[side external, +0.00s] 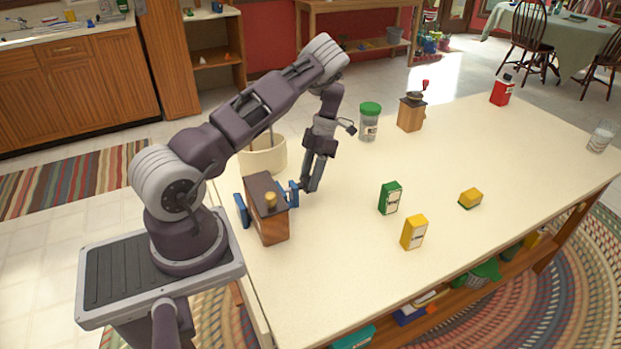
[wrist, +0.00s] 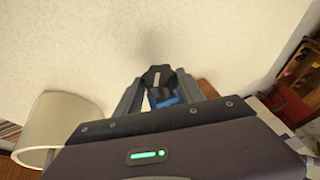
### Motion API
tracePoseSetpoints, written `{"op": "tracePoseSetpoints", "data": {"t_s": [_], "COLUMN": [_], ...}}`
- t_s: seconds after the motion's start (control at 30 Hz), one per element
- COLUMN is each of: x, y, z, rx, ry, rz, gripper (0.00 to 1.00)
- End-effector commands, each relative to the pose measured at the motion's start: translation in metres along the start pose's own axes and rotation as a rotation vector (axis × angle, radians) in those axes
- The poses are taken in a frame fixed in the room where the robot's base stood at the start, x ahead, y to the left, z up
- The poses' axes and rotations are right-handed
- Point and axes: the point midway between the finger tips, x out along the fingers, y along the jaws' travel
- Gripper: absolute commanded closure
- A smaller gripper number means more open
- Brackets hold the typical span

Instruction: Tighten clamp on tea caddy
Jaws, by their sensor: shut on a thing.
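The tea caddy (side external: 267,221) is a dark wooden box with a brass knob on top, standing at the table's near left. A blue clamp (side external: 241,210) spans it, with one blue jaw on its left side and another at its right. My gripper (side external: 308,187) points down at the right side of the caddy. In the wrist view my gripper (wrist: 158,88) is shut on the clamp's black knob (wrist: 158,76), with a finger on each side. Blue clamp parts (wrist: 165,100) and a little brown wood show below it. The clamp's screw is mostly hidden.
A cream crock (side external: 263,158) stands just behind the caddy. A green box (side external: 390,198), a yellow box (side external: 413,232) and a yellow-green sponge (side external: 470,198) are to the right. A green-lidded jar (side external: 369,124) and a coffee grinder (side external: 411,112) stand farther back.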

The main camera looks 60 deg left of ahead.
Motion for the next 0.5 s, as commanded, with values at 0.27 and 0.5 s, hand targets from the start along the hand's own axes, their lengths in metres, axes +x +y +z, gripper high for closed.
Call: {"op": "tracePoseSetpoints", "data": {"t_s": [0.27, 0.5], "x": [0.0001, 0.0008], "y": [0.0056, 0.0074], "z": [0.0003, 0.0005], "rx": [0.082, 0.133], "ry": [-0.003, -0.002], "rz": [-0.2, -0.319], "gripper": [0.95, 0.95]}}
